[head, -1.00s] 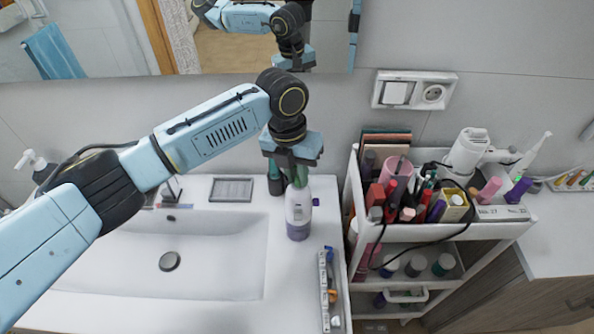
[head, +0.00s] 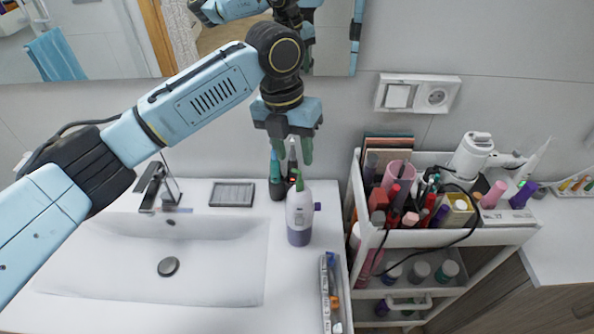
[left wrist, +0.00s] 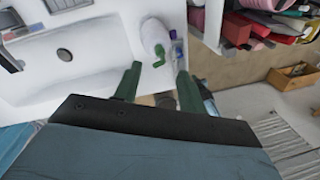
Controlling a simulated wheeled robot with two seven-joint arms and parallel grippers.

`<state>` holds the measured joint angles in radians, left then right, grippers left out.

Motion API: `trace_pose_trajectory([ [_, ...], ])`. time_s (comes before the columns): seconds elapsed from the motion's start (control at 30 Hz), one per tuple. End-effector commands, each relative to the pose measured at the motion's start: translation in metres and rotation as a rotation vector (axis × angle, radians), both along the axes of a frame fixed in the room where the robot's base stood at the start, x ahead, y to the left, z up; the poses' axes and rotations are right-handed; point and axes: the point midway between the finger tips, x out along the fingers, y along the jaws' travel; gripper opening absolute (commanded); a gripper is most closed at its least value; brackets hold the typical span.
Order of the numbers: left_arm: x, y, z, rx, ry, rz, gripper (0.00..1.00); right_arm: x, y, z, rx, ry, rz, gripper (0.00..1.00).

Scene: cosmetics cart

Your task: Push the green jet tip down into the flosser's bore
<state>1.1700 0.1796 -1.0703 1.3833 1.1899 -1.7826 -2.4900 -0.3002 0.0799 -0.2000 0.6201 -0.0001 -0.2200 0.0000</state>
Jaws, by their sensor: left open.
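The flosser (head: 299,218), a white body with a purple-grey lower part and a purple knob on its right side, stands upright on the counter right of the sink. The green jet tip (head: 299,183) stands at its top; I cannot tell how deep it sits in the bore, which is hidden. In the left wrist view the flosser (left wrist: 154,34) and the bent green tip (left wrist: 159,61) show beyond my fingers. My left gripper (head: 292,152) is open and empty, pointing down above the flosser, its green fingers apart from the tip. My right gripper is out of view.
A dark green-capped item (head: 276,186) and a dark upright item stand close behind the flosser. A narrow tray (head: 325,300) of small items lies in front. The crowded white cart (head: 400,236) is to the right, the sink (head: 205,275) to the left.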

Motion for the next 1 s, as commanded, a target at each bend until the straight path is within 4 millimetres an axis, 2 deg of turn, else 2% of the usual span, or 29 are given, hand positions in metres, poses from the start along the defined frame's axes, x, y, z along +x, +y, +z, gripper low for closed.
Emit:
trace_pose_trajectory([
  [0.1,0.002,0.004,0.025,0.001,-0.003,0.001,0.41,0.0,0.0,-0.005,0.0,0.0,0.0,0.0],
  [0.33,0.003,0.007,0.053,0.001,-0.001,0.001,0.41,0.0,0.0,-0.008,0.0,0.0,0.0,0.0],
  [1.0,0.002,0.008,0.057,0.001,0.001,0.001,0.41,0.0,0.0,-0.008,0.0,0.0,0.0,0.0],
])
